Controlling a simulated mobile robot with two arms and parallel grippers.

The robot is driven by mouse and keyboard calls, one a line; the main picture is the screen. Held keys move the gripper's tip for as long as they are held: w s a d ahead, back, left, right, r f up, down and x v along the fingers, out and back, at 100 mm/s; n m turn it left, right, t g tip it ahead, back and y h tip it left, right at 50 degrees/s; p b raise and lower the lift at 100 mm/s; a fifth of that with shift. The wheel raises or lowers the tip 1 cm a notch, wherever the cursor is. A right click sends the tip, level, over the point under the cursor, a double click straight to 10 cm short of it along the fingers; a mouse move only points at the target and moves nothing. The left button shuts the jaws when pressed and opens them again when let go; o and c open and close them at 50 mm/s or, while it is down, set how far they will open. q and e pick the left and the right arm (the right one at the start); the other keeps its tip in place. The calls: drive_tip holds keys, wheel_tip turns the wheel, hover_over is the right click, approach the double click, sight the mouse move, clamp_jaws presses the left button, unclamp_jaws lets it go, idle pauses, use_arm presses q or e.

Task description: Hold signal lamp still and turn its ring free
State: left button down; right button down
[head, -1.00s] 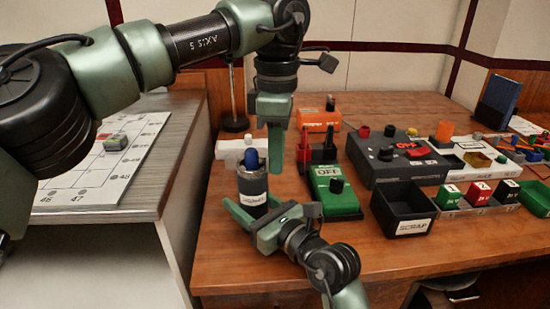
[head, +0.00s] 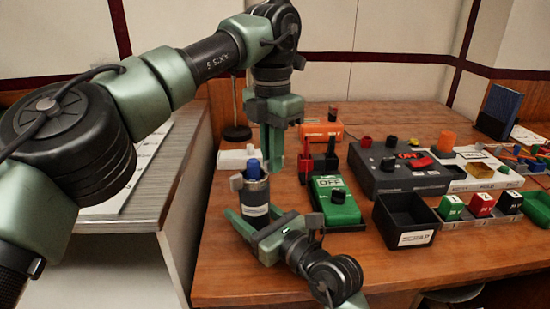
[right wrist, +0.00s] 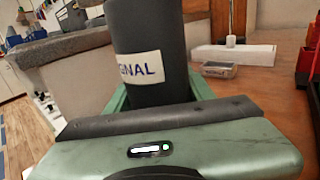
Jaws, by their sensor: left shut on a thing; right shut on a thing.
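The signal lamp (head: 255,198) is a dark grey upright cylinder with a blue top and a white label. It also shows in the right wrist view (right wrist: 145,35), where part of the label reads "GNAL". My right gripper (head: 257,217) is shut on the lamp's body, one finger on each side. My left gripper (head: 272,165) points down at the right of the blue top, shut at the level of the lamp's ring (head: 237,182). A light grey lug of the ring shows at the left. Its contact with the left fingertips is partly hidden.
A green box marked OFF (head: 336,203) stands close to the right of the lamp. A black scrap bin (head: 405,220) and a dark control box (head: 395,170) are farther right. A white block (head: 236,157) lies behind the lamp. The front table edge is near.

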use_arm(q)
drive_tip(key=shift+w+a+n, duration=0.2)
drive_tip(key=shift+w+n, duration=0.1)
drive_tip(key=shift+n, duration=0.4)
drive_tip(key=shift+r, duration=0.1)
drive_tip(key=c, duration=1.5)
unclamp_jaws()
